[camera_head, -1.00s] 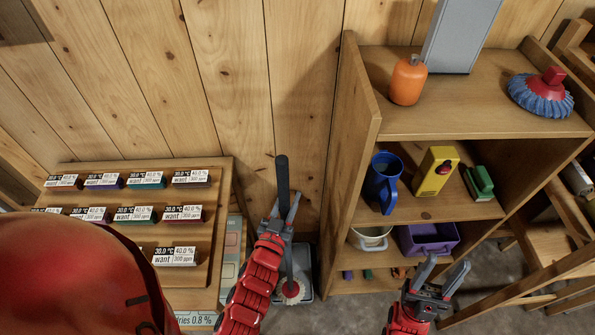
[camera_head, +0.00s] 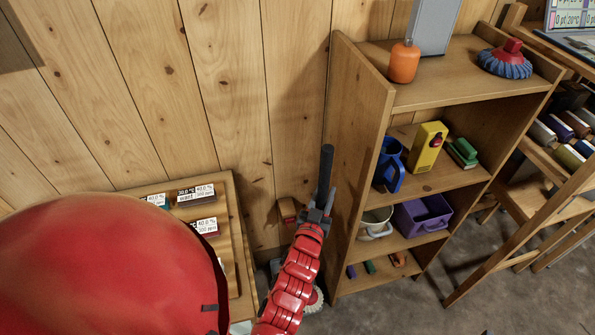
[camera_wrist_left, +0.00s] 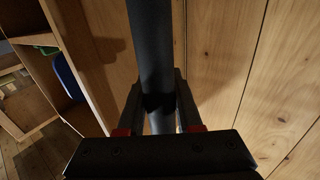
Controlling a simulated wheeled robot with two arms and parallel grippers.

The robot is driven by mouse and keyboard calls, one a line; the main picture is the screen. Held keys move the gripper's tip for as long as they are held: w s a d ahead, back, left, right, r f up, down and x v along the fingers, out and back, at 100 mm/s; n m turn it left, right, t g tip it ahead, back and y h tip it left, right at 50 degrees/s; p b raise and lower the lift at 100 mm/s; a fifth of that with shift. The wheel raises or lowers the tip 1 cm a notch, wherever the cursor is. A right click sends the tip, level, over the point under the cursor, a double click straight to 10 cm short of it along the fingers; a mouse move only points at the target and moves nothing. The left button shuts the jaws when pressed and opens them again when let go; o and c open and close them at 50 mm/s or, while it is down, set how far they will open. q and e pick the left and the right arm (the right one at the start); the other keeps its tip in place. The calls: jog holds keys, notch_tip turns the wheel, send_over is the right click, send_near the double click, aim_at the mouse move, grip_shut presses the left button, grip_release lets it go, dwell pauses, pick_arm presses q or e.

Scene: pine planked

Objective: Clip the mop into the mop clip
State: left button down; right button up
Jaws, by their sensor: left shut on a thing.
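My left gripper (camera_head: 318,214) is shut on the mop's dark handle (camera_head: 325,168), which stands nearly upright with its top above the fingers. The pale mop head (camera_head: 315,299) shows low down, partly behind my red left arm. In the left wrist view, the handle (camera_wrist_left: 152,45) runs between the two fingers (camera_wrist_left: 158,110). A small brown and reddish fitting (camera_head: 287,209) on the plank wall, left of the handle and apart from it, looks like the mop clip; its opening is too small to make out. My right gripper is out of view.
A wooden shelf unit (camera_head: 358,85) stands close to the right of the handle, holding a blue jug (camera_head: 390,167), a yellow box (camera_head: 427,148) and a purple bin (camera_head: 423,216). A labelled wooden rack (camera_head: 237,245) is at left. Wall between them is bare.

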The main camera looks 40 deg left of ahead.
pick_arm(q)
jog(key=w+a+n+g+y+b, duration=0.1)
jog(key=a+y, duration=0.1)
jog(key=a, duration=0.4)
jog(key=w+a+r+n+g+y+b, duration=0.1)
jog(key=w+a+n+y+b, duration=0.1)
jog(key=a, duration=0.4)
jog(key=shift+w+n+y+b, duration=0.25)
jog(key=shift+n+y+b, duration=0.05)
jog(key=shift+y, duration=0.1)
notch_tip(320, 180, down, 9)
jog(key=b, duration=0.9)
jog(key=shift+b, duration=0.3)
jog(key=shift+d+r, duration=0.1)
jog(key=shift+r, duration=0.1)
jog(key=shift+b, duration=0.3)
